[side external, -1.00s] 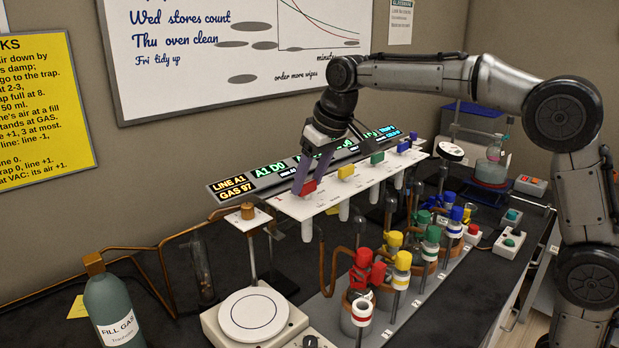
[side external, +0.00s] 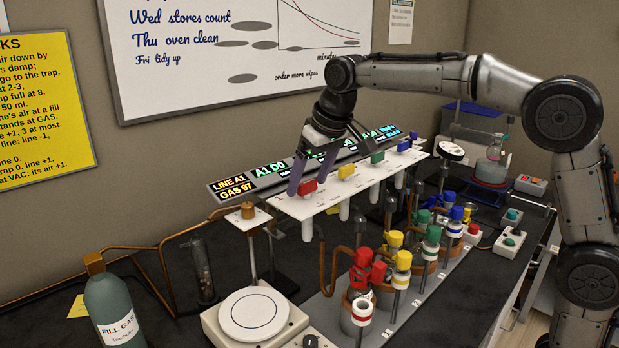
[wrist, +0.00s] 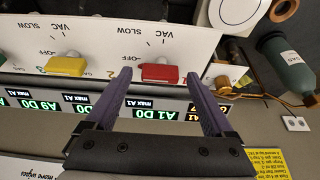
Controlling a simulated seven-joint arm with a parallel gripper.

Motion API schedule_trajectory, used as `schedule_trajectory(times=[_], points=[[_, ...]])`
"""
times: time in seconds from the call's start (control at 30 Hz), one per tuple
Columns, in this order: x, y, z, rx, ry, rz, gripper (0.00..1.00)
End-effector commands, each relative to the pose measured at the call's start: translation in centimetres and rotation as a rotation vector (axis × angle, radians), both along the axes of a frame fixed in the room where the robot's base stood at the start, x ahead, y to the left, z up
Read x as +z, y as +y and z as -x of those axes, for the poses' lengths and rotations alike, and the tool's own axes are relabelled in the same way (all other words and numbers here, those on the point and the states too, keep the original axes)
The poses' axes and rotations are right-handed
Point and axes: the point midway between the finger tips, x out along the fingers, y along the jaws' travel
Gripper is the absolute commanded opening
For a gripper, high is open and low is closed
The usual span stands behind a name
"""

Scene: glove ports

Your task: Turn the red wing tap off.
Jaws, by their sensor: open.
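The red wing tap (side external: 307,186) sits at the near left end of the white tap panel (side external: 325,199). In the wrist view the red tap (wrist: 158,73) lies lengthwise across the picture, beside printed OFF, SLOW and VAC marks; I cannot tell which mark it points to. My gripper (side external: 309,183) is open, with its purple fingers on either side of the tap. In the wrist view my gripper (wrist: 160,74) has one fingertip beyond each end of the tap, with gaps showing. Whether the fingertips are level with the tap is unclear.
A yellow tap (side external: 346,172), a green tap (side external: 377,157) and a blue tap (side external: 404,145) follow along the panel. A lit display strip (side external: 268,172) runs behind it. Below stand colour-capped vessels (side external: 363,258), a white round-topped device (side external: 252,312) and a gas bottle (side external: 113,310).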

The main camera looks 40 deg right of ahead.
Motion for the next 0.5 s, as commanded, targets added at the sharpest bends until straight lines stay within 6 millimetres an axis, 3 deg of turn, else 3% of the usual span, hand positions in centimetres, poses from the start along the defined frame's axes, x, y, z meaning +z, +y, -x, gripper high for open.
schedule_trajectory(times=[0.27,0.5], points=[[1.6,0.0,0.5,0.000,-0.006,-0.001,0.88],[6.1,0.0,2.3,0.000,-0.007,-0.001,0.88]])
